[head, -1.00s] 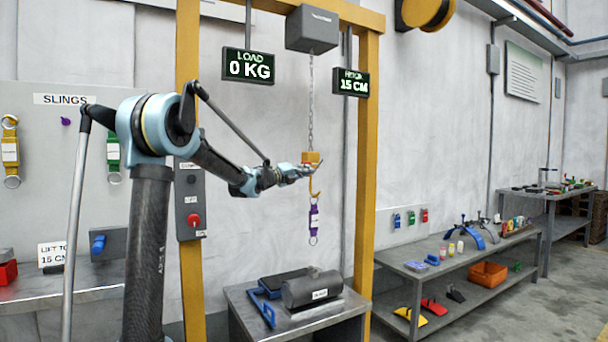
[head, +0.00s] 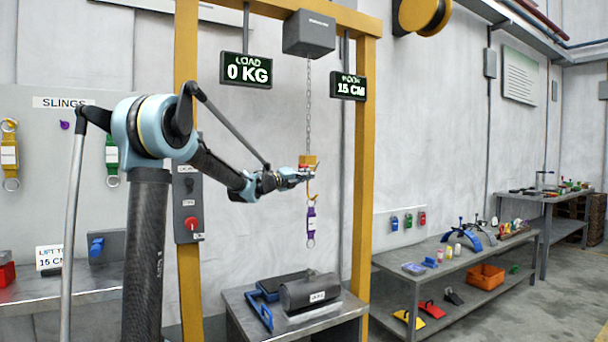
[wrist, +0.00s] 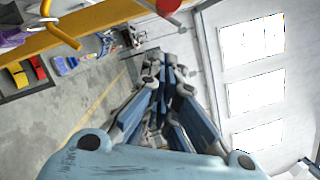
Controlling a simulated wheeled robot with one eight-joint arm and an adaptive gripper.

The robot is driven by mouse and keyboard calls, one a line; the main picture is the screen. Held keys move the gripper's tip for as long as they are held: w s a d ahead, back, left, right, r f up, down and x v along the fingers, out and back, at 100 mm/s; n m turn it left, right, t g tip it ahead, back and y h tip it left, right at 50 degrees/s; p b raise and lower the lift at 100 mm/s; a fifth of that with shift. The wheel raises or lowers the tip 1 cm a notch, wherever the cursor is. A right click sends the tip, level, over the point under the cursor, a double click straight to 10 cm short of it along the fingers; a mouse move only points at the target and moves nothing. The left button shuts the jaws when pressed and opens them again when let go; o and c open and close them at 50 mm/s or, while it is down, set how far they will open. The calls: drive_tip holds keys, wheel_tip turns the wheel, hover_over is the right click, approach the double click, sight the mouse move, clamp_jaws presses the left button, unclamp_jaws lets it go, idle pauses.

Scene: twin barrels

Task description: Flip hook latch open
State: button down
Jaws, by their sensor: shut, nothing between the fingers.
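The yellow hook (head: 312,190) hangs from a chain below an orange-yellow block (head: 308,160) in the head view. A purple sling (head: 311,222) with a metal ring at its lower end hangs from the hook. My gripper (head: 308,173) is at the height of the block's lower part and overlaps it in this view; I cannot tell whether they touch. The latch itself is too small to make out. In the wrist view my gripper (wrist: 152,75) is shut and empty. The curved hook (wrist: 60,34) and part of the purple sling (wrist: 10,38) show at the upper left.
The yellow gantry post (head: 367,180) stands right of the hook. A small table (head: 240,310) with a dark cylinder (head: 310,291) and a blue-handled item (head: 262,314) is below. A shelf bench (head: 400,258) stands at right. Open air surrounds the hanging sling.

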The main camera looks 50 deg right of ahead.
drive_tip(key=a+f, duration=0.1)
drive_tip(key=a, duration=0.9)
drive_tip(key=shift+w, duration=0.3)
